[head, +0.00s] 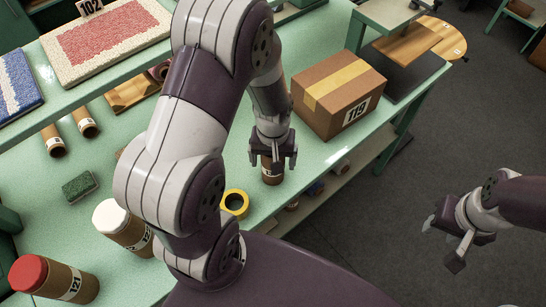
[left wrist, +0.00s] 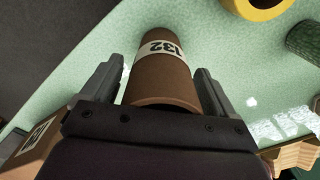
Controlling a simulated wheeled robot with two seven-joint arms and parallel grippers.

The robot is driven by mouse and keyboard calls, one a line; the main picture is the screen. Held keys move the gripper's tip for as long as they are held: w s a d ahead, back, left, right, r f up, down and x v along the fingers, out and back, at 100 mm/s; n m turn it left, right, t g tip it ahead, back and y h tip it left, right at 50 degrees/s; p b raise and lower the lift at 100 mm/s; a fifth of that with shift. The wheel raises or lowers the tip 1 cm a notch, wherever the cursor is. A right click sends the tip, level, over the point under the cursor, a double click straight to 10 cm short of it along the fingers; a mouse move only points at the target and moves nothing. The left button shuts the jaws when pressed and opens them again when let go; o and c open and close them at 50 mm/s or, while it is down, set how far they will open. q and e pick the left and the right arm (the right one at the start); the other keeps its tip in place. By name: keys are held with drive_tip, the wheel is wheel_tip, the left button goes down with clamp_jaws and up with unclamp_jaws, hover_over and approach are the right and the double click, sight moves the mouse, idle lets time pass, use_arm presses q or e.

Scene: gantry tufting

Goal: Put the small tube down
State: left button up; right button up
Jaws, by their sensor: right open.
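The small tube, brown with a white label reading 132, shows in the left wrist view (left wrist: 163,75) and partly under my gripper in the head view (head: 271,177). It appears to stand upright on the green table, near its front edge. My left gripper (head: 273,160) is over the tube's upper end, with one finger on each side. In the left wrist view the fingers (left wrist: 160,85) are spread, with narrow gaps between them and the tube. My right gripper (head: 449,240) is open and empty, off to the right above the dark floor.
A cardboard box labelled 119 (head: 337,92) stands right of the left gripper. A yellow ring (head: 235,203) lies to the left. A white-capped tube (head: 122,229), a red-capped tube (head: 55,280) and a green sponge (head: 80,186) are further left. Table (head: 215,160) shows bare beside the tube.

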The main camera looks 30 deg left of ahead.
use_arm(q)
wheel_tip(320, 180, up, 11)
drive_tip(key=shift+r, duration=0.2)
drive_tip(key=shift+s+d+r, duration=0.15)
drive_tip(key=shift+s+r, duration=0.05)
drive_tip(key=shift+r, duration=0.1)
drive_tip(key=s+m, duration=0.1)
drive_tip(key=s+d+f+m+t, duration=0.1)
drive_tip(key=m, duration=0.1)
drive_tip(key=s+d+f+m, duration=0.1)
drive_tip(key=s, duration=0.1)
drive_tip(key=shift+d+f+m, duration=0.1)
drive_tip(key=shift+m, duration=0.2)
